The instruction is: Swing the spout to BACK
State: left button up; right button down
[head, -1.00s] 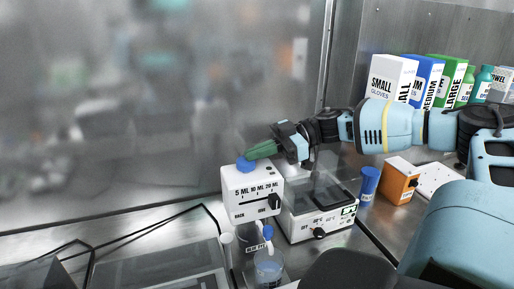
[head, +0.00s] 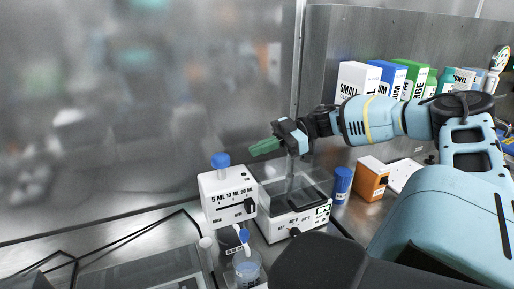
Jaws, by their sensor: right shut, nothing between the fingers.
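My right gripper (head: 264,147), with green fingers, is shut and empty. It is up and to the right of the blue cap, apart from it. My left gripper is not in view.
Glove boxes (head: 359,80) line the back. Black-framed glass (head: 150,262) lies at left.

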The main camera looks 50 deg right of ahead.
aim_at(243, 233)
jog(key=k, duration=1.5)
